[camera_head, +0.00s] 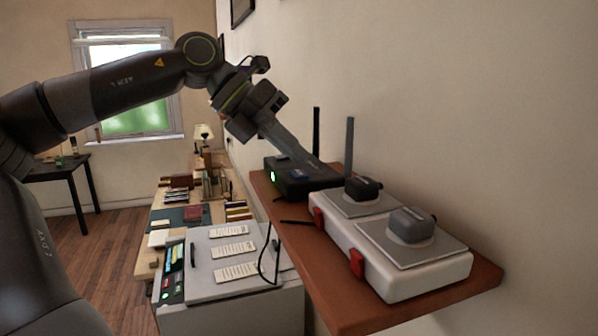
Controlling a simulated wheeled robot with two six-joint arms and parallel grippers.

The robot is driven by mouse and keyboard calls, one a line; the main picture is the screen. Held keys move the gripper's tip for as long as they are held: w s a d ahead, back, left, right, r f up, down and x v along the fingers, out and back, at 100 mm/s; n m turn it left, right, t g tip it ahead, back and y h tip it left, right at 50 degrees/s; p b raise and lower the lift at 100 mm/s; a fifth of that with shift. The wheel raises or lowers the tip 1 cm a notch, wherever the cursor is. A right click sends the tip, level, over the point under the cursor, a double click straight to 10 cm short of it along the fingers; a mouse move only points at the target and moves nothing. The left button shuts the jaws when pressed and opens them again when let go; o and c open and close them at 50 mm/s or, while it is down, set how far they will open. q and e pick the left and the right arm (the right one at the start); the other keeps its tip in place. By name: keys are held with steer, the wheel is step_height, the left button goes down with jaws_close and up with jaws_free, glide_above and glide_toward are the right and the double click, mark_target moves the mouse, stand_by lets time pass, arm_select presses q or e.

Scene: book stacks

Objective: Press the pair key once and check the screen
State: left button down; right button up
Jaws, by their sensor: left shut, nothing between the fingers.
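A black box (288,190) with two upright antennas stands at the far end of the brown wall shelf. A small green light or screen (272,177) glows on its left face; it is too small to read. A dark blue patch (298,174) shows on its top, and I cannot tell whether this is the pair key. My left gripper (316,163) is shut and empty, its fingers slanting down to the box's top, just right of the blue patch. I cannot tell whether the tips touch the box. My right gripper is not in view.
A white case with red latches (387,260) lies on the near shelf (487,279), bearing two grey plates with dark devices. Below left are a grey cabinet (228,310) with label strips and a wooden desk with books. The wall closes off the right.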

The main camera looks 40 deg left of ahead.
mark_target(291, 175)
arm_select(q)
steer(key=shift+f, duration=0.1)
stand_by(0.4)
steer(key=shift+f+b, duration=0.4)
steer(key=shift+f, duration=0.15)
stand_by(0.4)
steer(key=shift+r+p, duration=0.55)
steer(key=shift+r, duration=0.1)
step_height(291, 175, up, 6)
steer(key=p, duration=0.6)
stand_by(0.3)
